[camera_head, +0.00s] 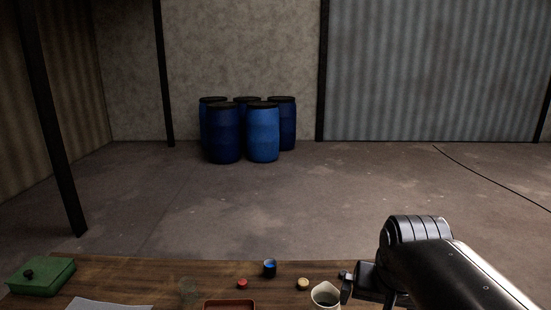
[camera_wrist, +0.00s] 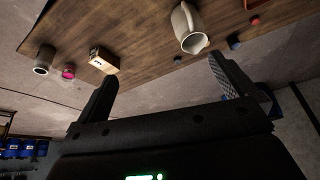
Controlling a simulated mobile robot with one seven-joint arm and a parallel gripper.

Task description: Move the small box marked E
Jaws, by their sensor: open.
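A small box (camera_wrist: 104,60) with a pale marked face and a brown side stands on the wooden table in the wrist view, near the table's edge. Its mark is too small to read. My gripper (camera_wrist: 161,70) is open and empty; its left finger in the wrist view appears just below the box, apart from it as far as I can tell. In the head view my gripper (camera_head: 347,288) is partly seen at the lower right, beside a pale jug (camera_head: 325,294). I cannot see the small box in the head view; my arm covers that part of the table.
The jug (camera_wrist: 190,28) also shows in the wrist view, with a grey cup (camera_wrist: 44,60) and a pink-red piece (camera_wrist: 68,72) left of the box. Blue barrels (camera_head: 263,135) stand far behind.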

